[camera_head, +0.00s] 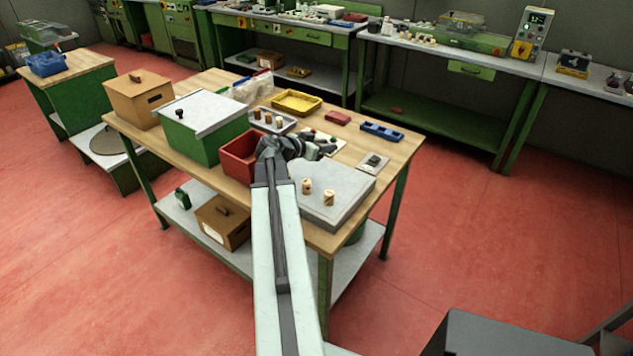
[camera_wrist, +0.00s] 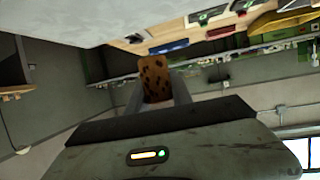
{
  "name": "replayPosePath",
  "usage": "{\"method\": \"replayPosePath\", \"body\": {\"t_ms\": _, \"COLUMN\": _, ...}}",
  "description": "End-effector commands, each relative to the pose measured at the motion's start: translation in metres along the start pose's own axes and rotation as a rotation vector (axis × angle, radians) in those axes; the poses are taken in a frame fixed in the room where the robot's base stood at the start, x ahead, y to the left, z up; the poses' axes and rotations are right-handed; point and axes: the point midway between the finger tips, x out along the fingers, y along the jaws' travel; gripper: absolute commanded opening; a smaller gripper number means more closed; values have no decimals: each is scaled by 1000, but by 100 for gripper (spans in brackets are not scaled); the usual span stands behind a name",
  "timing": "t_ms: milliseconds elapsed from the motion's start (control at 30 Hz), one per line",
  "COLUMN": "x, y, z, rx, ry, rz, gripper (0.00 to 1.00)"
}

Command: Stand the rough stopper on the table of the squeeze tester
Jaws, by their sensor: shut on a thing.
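My gripper (camera_wrist: 157,92) is shut on a brown stopper (camera_wrist: 154,70) with dark pits, the rough stopper. In the wrist view the stopper sticks out beyond the two fingers. In the head view my gripper (camera_head: 322,149) is over the wooden table, behind the grey slab; the held stopper is not clear there. A yellow unit with a lit display (camera_head: 532,29) stands on the back right bench, beside a green machine (camera_head: 470,40). I cannot tell for sure which thing is the squeeze tester.
Two paler stoppers (camera_head: 307,186) (camera_head: 328,199) stand on the grey slab (camera_head: 345,185). A red bin (camera_head: 238,163), a green box (camera_head: 207,130) and a tray of stoppers (camera_head: 285,127) crowd the wooden table. Red floor (camera_head: 455,190) lies open to the right.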

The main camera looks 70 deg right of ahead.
Motion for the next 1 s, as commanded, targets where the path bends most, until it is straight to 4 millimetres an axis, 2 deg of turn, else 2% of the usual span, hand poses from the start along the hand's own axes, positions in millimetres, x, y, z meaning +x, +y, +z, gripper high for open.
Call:
{"method": "replayPosePath", "body": {"t_ms": 33, "x": -7, "y": -5, "z": -16, "rx": -1, "ry": 0, "rz": -1, "gripper": 0}}
{"method": "replayPosePath", "body": {"t_ms": 100, "x": -13, "y": -11, "z": -29, "rx": -2, "ry": 0, "rz": -2, "gripper": 0}}
{"method": "replayPosePath", "body": {"t_ms": 167, "x": -14, "y": -14, "z": -31, "rx": -2, "ry": -1, "rz": -1, "gripper": 0}}
{"method": "replayPosePath", "body": {"t_ms": 367, "x": -5, "y": -12, "z": -10, "rx": -1, "ry": -1, "rz": 0, "gripper": 0}}
{"method": "replayPosePath", "body": {"t_ms": 600, "x": 14, "y": -11, "z": 35, "rx": -1, "ry": 0, "rz": 1, "gripper": 0}}
{"method": "replayPosePath", "body": {"t_ms": 800, "x": 15, "y": -11, "z": 36, "rx": -1, "ry": 0, "rz": 1, "gripper": 0}}
{"method": "replayPosePath", "body": {"t_ms": 1000, "x": 28, "y": -11, "z": 68, "rx": 0, "ry": 0, "rz": 2, "gripper": 0}}
